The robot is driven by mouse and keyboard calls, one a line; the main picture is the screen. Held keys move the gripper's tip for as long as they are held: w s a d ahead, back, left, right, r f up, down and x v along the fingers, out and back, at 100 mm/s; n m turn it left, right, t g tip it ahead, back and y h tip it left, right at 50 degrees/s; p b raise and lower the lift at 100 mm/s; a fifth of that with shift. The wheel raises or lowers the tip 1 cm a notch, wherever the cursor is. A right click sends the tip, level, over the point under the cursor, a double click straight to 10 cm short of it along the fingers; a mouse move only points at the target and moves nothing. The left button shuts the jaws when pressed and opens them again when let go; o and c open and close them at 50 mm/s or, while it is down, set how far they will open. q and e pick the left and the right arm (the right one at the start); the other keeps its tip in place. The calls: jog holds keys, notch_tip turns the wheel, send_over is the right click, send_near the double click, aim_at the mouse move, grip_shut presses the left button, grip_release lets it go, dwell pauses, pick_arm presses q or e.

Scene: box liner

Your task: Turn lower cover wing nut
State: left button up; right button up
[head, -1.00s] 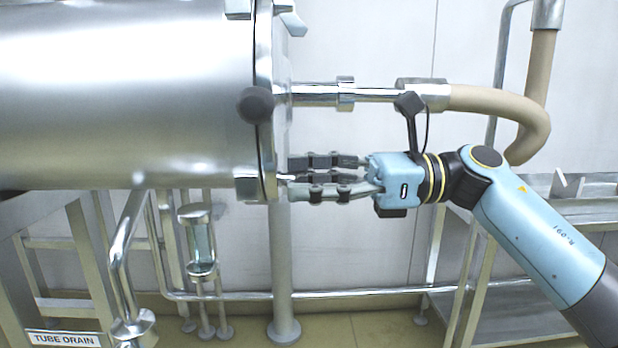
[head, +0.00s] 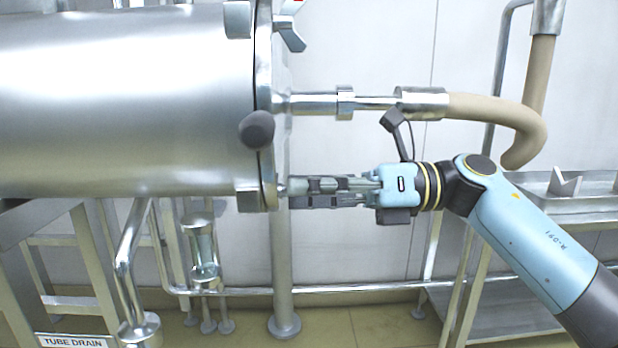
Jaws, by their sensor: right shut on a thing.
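The round end cover (head: 265,110) closes the right end of the large steel cylinder (head: 120,100). An upper wing nut (head: 291,36) shows at the cover's upper edge. My right gripper (head: 290,188) reaches in from the right at the cover's lower edge, beside the lower clamp block (head: 249,196). Its fingers are shut on the lower wing nut, which they almost wholly hide. My left gripper is not in view.
A dark round knob (head: 257,129) sticks out from the cover's near side. A steel pipe with a beige hose (head: 500,108) runs above my right gripper. A steel bench (head: 570,200) stands at the right. A sight glass (head: 203,250) and drain pipe (head: 130,260) are below the cylinder.

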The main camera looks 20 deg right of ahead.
jog(key=m, duration=0.1)
jog(key=m+p, duration=0.1)
jog(key=m, duration=0.1)
jog(key=shift+w+d+t+p, duration=0.1)
jog(key=shift+w+t+p, duration=0.2)
jog(key=shift+p, duration=0.1)
jog(key=shift+c, duration=0.3)
jog(key=m+p, duration=0.2)
jog(key=m, duration=0.1)
jog(key=shift+s+m+p, duration=0.1)
jog(key=shift+m+p, duration=0.25)
jog(key=shift+m, duration=0.05)
jog(key=shift+c, duration=0.4)
jog(key=m+p, duration=0.3)
jog(key=shift+f+m, duration=0.25)
jog(key=shift+m, duration=0.15)
jog(key=shift+o, duration=0.2)
jog(key=shift+s+f+m+p, duration=0.1)
jog(key=shift+f+m+p, duration=0.15)
jog(key=shift+m+p, duration=0.55)
jog(key=shift+o, duration=0.2)
jog(key=o, duration=1.5)
jog(key=shift+w+r, duration=0.2)
